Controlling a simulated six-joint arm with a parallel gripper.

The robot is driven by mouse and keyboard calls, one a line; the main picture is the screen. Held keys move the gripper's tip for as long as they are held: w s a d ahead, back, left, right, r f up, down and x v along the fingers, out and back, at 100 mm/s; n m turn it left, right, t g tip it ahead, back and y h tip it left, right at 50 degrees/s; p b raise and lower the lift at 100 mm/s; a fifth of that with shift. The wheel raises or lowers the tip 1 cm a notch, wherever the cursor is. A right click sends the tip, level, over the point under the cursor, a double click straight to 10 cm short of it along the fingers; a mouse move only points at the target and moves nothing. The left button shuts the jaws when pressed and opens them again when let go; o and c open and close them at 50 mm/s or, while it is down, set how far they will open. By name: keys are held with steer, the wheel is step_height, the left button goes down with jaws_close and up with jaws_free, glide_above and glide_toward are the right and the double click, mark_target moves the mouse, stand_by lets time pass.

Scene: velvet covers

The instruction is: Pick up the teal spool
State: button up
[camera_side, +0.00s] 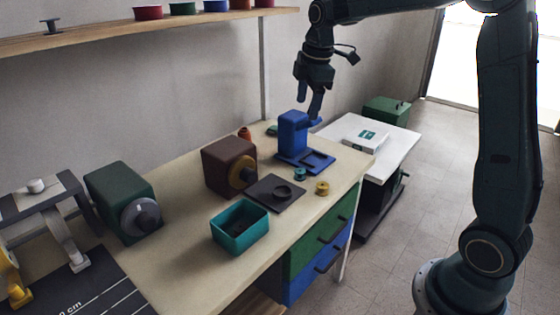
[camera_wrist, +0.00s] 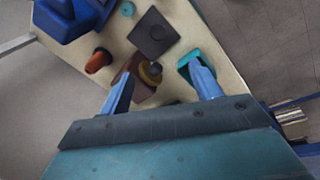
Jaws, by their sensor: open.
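The teal spool (camera_side: 300,174) is small and sits on the workbench in front of the blue machine, behind a yellow spool. In the wrist view it shows near the top edge (camera_wrist: 127,9), between the blue machine and a dark plate. My gripper (camera_side: 315,108) hangs high above the back right of the bench, over the blue machine and well apart from the spool. In the wrist view my gripper (camera_wrist: 160,82) has its two blue fingers spread wide with nothing held between them.
The blue machine (camera_side: 293,132) stands beside the spool. The yellow spool (camera_side: 322,188), dark plate (camera_side: 265,198), brown box (camera_side: 222,165), orange spool (camera_side: 244,133) and teal bin (camera_side: 239,238) are also on the bench (camera_side: 185,255). A shelf (camera_side: 110,33) runs along the wall.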

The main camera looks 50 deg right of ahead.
steer(key=w+d+f+n+g, duration=0.1)
steer(key=w+d+f+n, duration=0.2)
steer(key=w+d+f, duration=0.2)
steer(key=w+d+f+n+g, duration=0.1)
steer(key=w+d+f+n, duration=0.3)
steer(key=d+f, duration=0.3)
step_height(320, 180, down, 5)
steer(key=shift+w+d+r+n+y, duration=0.1)
steer(key=shift+w+d+n+y, duration=0.25)
steer(key=shift+w, duration=0.4)
glide_above(300, 171)
steer(key=shift+w+d+f, duration=0.1)
steer(key=shift+f, duration=2.05)
steer(key=shift+d+f, duration=0.1)
steer(key=shift+f, duration=2.05)
steer(key=shift+f, duration=0.1)
steer(key=shift+f, duration=2.5)
steer(key=shift+c, duration=0.2)
steer(key=c, duration=1)
